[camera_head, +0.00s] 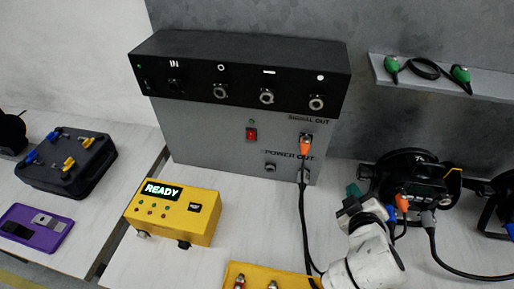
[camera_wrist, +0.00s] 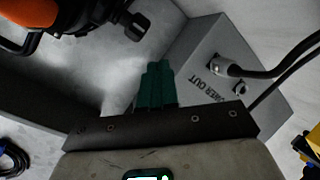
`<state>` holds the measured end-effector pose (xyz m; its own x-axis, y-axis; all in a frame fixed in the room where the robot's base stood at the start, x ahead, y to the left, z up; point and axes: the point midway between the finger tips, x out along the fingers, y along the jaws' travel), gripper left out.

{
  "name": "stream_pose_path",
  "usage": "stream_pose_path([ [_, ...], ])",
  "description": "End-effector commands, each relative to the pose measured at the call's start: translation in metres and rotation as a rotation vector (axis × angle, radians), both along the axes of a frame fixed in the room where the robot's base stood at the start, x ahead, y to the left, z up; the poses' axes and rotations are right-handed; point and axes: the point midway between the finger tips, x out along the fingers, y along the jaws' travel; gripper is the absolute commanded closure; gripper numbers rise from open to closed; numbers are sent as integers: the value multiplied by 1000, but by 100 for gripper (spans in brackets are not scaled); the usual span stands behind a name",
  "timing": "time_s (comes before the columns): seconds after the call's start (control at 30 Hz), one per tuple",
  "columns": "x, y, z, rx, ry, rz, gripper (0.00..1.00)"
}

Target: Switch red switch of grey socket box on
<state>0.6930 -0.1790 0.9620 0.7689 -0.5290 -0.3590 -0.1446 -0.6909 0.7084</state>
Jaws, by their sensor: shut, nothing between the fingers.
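The grey socket box (camera_head: 205,140) stands against the back wall, under a black panel. Its red switch (camera_head: 251,134) is on the front face, with a small green dot just above it. I cannot tell the switch's position at this size. My gripper (camera_head: 354,191) is right of and below the box's front, apart from the switch. Its green fingers (camera_wrist: 155,85) are shut and empty. In the wrist view the box's face (camera_wrist: 225,60) with the POWER OUT lettering and plugged cables is to the right of the fingers. The red switch does not show there.
An orange plug (camera_head: 305,147) sits in the box, its black cable hanging down to the table. A yellow READY box (camera_head: 175,212) stands in front. A black lamp (camera_head: 415,180) with cables is beside my gripper. A shelf (camera_head: 430,80) holds a green-ended cable.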

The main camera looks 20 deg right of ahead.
Motion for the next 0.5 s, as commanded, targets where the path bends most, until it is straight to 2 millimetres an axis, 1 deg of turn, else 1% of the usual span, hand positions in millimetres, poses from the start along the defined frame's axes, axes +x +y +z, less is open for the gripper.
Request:
stream_pose_path([
  [0.03, 10, 3, 6, -73, -38, 41, 100],
  [0.17, 32, 21, 31, -269, -125, 168, 100],
  [0.27, 48, 43, 45, -418, -177, 282, 100],
  [0.3, 53, 53, 48, -476, -194, 331, 100],
  [0.37, 60, 71, 52, -560, -215, 407, 100],
  [0.4, 64, 82, 53, -612, -227, 457, 100],
  [0.5, 72, 111, 51, -728, -246, 578, 100],
])
